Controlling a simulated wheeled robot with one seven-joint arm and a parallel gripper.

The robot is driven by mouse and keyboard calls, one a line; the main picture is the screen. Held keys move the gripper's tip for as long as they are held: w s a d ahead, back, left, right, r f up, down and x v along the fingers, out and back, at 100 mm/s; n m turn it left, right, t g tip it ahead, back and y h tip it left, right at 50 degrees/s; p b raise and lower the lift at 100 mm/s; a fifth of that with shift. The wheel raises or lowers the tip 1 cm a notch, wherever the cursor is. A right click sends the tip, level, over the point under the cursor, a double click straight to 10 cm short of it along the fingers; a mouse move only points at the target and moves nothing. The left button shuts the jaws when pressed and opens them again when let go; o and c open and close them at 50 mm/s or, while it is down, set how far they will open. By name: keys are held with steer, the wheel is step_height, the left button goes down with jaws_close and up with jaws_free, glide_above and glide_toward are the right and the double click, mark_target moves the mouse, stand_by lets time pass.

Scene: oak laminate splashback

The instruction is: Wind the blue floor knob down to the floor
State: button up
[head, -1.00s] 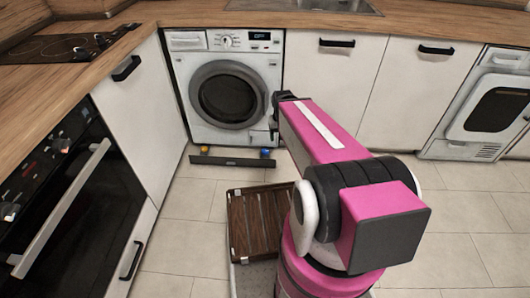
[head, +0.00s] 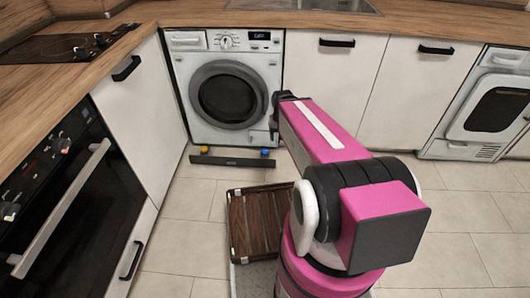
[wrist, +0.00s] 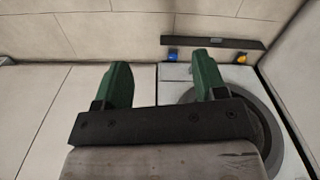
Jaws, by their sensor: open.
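The blue floor knob (head: 265,153) sits low under the right front of the washing machine (head: 228,90), just behind a dark bar on the floor. It also shows in the wrist view (wrist: 172,55), above and between my fingertips in the picture and apart from them. A yellow knob (head: 204,149) sits under the left front; it is at the right in the wrist view (wrist: 241,58). My gripper (wrist: 162,75) has two green fingers spread wide with nothing between them. In the head view my pink arm hides most of the gripper, in front of the machine's right side.
The dark bar (head: 232,161) lies on the tiles in front of both knobs. A brown slatted wooden rack (head: 256,222) lies on the floor nearer me. White cabinets (head: 333,90) stand right of the machine, an oven (head: 70,190) at left. Tiles left of the rack are clear.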

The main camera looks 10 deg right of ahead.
steer(key=n+t+y, duration=0.2)
steer(key=n+t, duration=0.2)
glide_above(265, 151)
steer(key=s+d, duration=0.2)
steer(key=s, duration=0.2)
step_height(265, 151, down, 39)
steer(key=x, duration=1.1)
steer(key=shift+d, duration=0.15)
steer(key=c, duration=0.7)
